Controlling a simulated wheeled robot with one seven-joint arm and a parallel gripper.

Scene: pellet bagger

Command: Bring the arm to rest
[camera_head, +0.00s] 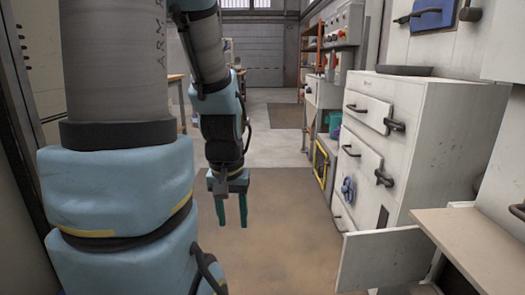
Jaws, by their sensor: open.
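My arm fills the left of the head camera view, with thick blue and grey links close to the camera. Its outer part hangs down near the middle of the view. My gripper (232,211) points down at its end, with two teal fingers apart and nothing between them. It is over the brown floor, clear of the cabinet to the right.
A white cabinet (440,130) with dark handles stands at the right. A low white panel (385,258) stands out at its foot, beside a beige surface (470,240). Orange shelving (311,50) is farther back. The floor (285,215) between is open.

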